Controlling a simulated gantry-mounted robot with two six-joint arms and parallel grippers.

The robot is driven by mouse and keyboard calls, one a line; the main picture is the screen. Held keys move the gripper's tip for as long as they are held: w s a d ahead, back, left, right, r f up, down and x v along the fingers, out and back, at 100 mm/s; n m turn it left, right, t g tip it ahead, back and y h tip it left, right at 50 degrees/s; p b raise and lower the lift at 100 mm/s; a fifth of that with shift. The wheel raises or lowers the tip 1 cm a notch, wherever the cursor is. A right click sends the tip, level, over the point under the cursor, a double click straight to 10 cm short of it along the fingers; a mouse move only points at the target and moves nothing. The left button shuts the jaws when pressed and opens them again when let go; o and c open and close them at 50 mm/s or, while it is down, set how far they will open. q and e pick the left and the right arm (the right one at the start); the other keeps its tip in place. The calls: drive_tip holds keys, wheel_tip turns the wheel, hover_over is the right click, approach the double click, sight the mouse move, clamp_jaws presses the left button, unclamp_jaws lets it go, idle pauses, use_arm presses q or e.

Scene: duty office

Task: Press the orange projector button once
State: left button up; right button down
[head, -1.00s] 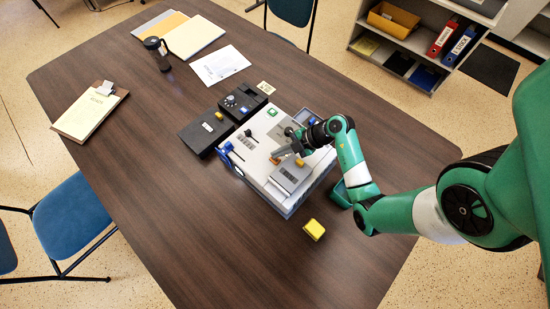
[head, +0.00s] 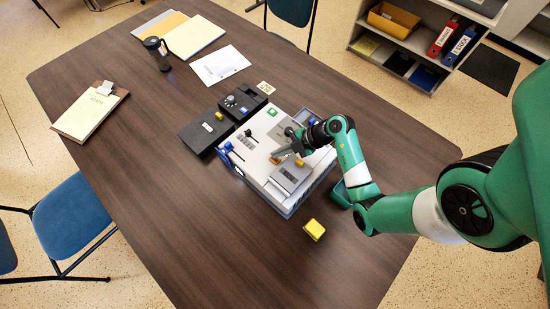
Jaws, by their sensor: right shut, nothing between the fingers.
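A white console (head: 262,167) stands on the table, with switches, sliders and small buttons on its top. A small orange button (head: 275,160) shows right by the fingertips, partly covered. Another small yellow-orange piece (head: 299,163) sits just right of it, by a grey plate. My right gripper (head: 280,154) is shut and empty, low over the console top beside the orange button. I cannot tell whether the fingertips touch the button. My left gripper is not in view.
Dark boxes (head: 204,133) stand left of the console. The table's near left is clear.

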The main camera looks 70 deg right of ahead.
drive_tip(key=shift+f, duration=0.1)
drive_tip(key=shift+f, duration=0.3)
drive_tip(key=shift+f+p, duration=0.35)
drive_tip(key=shift+f, duration=0.05)
idle(0.7)
drive_tip(key=shift+r, duration=0.1)
drive_tip(key=shift+r+p, duration=0.7)
drive_tip(key=shift+p, duration=0.6)
